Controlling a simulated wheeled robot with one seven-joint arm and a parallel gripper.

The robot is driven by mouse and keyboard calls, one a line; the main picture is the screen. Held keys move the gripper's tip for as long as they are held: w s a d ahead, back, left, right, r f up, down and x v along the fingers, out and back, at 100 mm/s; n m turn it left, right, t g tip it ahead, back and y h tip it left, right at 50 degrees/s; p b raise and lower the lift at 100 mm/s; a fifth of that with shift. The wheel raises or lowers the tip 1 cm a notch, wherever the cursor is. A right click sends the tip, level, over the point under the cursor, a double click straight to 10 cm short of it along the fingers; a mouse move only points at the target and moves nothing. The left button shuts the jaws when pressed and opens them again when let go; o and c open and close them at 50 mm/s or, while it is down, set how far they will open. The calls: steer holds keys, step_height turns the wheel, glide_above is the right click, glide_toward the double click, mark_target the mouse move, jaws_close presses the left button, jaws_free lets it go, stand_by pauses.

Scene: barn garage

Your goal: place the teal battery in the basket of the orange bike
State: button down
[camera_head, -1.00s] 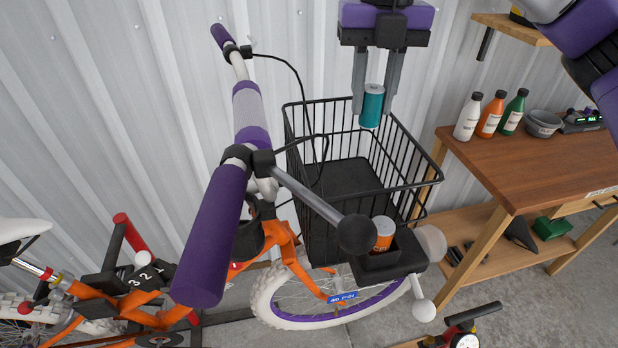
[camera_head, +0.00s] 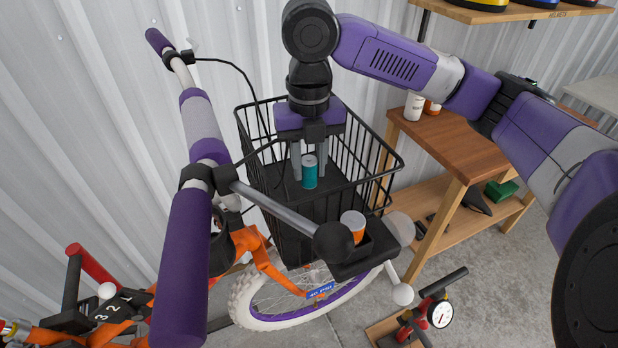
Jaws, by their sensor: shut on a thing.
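The teal battery (camera_head: 310,175) is a small upright cylinder with a grey top. My gripper (camera_head: 309,170) is shut on it and holds it inside the upper part of the black wire basket (camera_head: 387,160). The battery's lower end appears over the dark basket floor; I cannot tell whether it touches. The basket is on the front of the orange bike (camera_head: 262,262), above its white-tyred wheel. My arm reaches in from the right and hides part of the basket's back rim.
An orange battery (camera_head: 353,226) stands in a black holder (camera_head: 362,258) at the basket's front. Purple handlebars (camera_head: 185,255) lie left of the basket. A wooden workbench (camera_head: 450,145) with bottles stands right. A red pump with a gauge (camera_head: 439,314) is on the floor.

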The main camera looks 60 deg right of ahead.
mark_target(309, 182)
steer(key=shift+f, duration=2.1)
steer(key=shift+f, duration=0.15)
steer(key=c, duration=1.1)
jaws_free()
step_height(309, 182, up, 12)
steer(key=shift+r+b, duration=0.2)
steer(key=shift+b, duration=0.35)
